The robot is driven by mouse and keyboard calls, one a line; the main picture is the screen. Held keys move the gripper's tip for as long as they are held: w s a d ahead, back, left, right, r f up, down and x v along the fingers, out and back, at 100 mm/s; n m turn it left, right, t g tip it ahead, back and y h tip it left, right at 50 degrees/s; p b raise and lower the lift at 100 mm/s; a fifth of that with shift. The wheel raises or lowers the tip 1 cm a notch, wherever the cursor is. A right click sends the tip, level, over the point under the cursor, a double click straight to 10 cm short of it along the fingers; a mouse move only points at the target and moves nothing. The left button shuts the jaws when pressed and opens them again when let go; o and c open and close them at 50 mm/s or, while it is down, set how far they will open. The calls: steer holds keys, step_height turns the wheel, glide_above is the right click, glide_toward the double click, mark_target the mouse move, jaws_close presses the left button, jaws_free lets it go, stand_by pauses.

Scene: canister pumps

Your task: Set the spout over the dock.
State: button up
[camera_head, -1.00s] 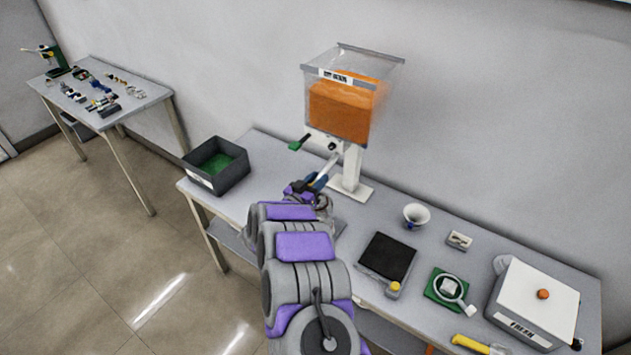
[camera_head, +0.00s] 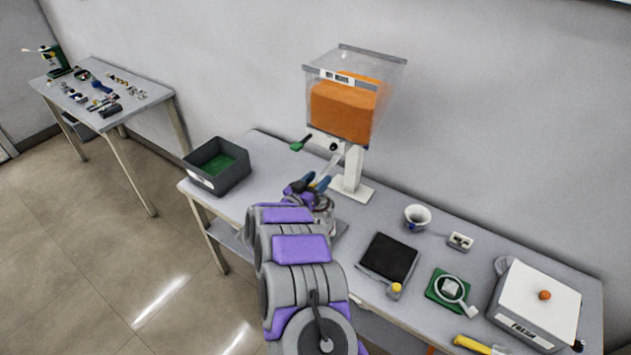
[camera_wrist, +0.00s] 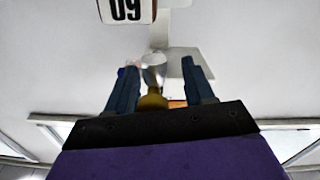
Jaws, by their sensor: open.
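My gripper (camera_head: 313,183) is open, its dark blue fingers just below and in front of the hopper dispenser (camera_head: 345,110). The dispenser is a clear box with orange contents on a white stand. A pale, slanting spout-like tube (camera_head: 331,168) comes down from it toward my fingers. In the wrist view, the tube (camera_wrist: 153,68) and a yellowish tip (camera_wrist: 152,98) show between the spread fingers of my gripper (camera_wrist: 160,80); I cannot tell whether they touch. A grey plate (camera_head: 341,230) lies partly hidden behind my arm; I cannot tell whether it is the dock.
A green lever (camera_head: 300,144) sticks out left of the dispenser. A dark bin (camera_head: 217,165) stands at the left. A white cup (camera_head: 417,216), black pad (camera_head: 389,257), green mat with a magnifier (camera_head: 434,286) and white-lidded box (camera_head: 540,300) lie to the right.

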steer(key=shift+s, duration=0.1)
steer(key=v, duration=1.7)
steer(key=shift+a+p, duration=0.2)
steer(key=shift+p, duration=0.25)
steer(key=shift+f, duration=0.1)
